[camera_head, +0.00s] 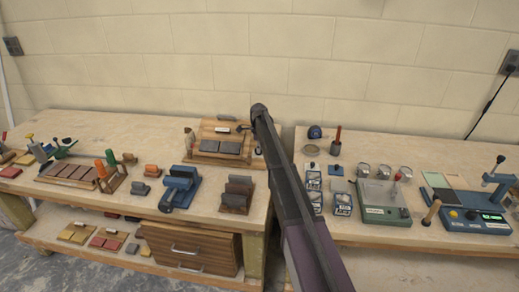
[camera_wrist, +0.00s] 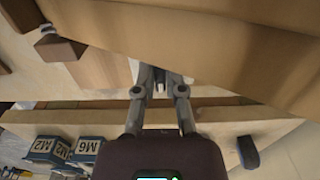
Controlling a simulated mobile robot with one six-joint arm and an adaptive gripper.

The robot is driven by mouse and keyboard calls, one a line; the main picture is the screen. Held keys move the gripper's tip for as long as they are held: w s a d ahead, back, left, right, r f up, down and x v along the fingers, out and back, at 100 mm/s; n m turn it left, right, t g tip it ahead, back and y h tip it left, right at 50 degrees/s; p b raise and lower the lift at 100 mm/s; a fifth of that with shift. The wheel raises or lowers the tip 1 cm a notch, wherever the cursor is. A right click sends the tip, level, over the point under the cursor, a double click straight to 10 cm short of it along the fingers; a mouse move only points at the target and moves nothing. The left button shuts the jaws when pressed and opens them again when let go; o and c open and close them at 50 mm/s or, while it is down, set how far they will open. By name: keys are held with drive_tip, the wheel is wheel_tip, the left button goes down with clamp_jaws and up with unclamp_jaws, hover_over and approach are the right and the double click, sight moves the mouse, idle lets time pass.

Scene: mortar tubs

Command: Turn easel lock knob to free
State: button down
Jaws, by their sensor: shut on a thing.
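The easel (camera_head: 207,133), a wooden stand with grey plates on it, stands at the back right of the left bench. My gripper (camera_head: 244,128) is at its right side, mostly hidden behind my arm in the head view. In the wrist view the two fingers of my gripper (camera_wrist: 160,78) come together at the easel's wooden edge. A small pale grey part, seemingly the lock knob (camera_wrist: 160,87), shows between the fingers, and they are shut on it. Its turn position cannot be read, and the knob is not clear in the head view.
Labelled blue-and-white boxes (camera_head: 342,204) lie on the right bench, near my arm. Dark-topped blocks (camera_head: 237,195) and a blue vise-like tool (camera_head: 179,188) stand in front of the easel. A narrow gap separates the benches. The wall is close behind.

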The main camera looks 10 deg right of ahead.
drive_tip(key=n, duration=0.4)
drive_tip(key=shift+s+n, duration=0.1)
drive_tip(key=shift+n, duration=0.2)
drive_tip(key=n, duration=0.4)
drive_tip(key=shift+n, duration=0.3)
drive_tip(key=n, duration=0.8)
drive_tip(key=shift+s+n, duration=0.1)
drive_tip(key=shift+n, duration=0.2)
drive_tip(key=c, duration=0.7)
unclamp_jaws()
